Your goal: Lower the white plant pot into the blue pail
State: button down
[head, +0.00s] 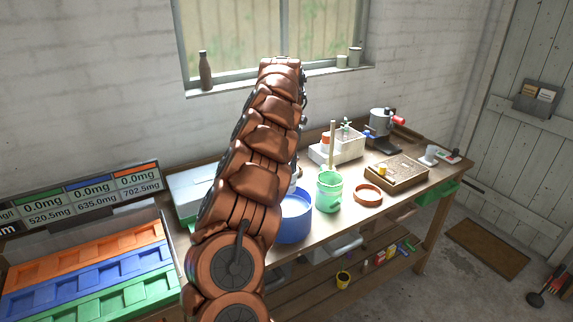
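The blue pail (294,224) stands on the wooden bench, just right of my copper-coloured arm, which covers its left part. A small pale patch shows at the arm's edge just above the pail, too little to identify. A small white cup-like thing (431,151) stands near the bench's right end; I cannot tell whether it is the white plant pot. My arm rises through the middle of the view, and my gripper is hidden behind it.
A green pail (328,192) with an upright stick stands right of the blue pail. Beyond are a brown ring (368,195), a wooden box (398,174) and a white crate (341,150). Orange, blue and green bins (88,276) sit at left. The bench's front edge is near the pails.

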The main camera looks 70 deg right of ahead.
jog(key=shift+f, duration=0.1)
jog(key=shift+f+b, duration=1.5)
jog(key=shift+f, duration=3.6)
jog(key=c, duration=0.7)
grip_release()
notch_tip(320, 180, up, 11)
jog(key=shift+d+r, duration=0.1)
jog(key=shift+r, duration=0.35)
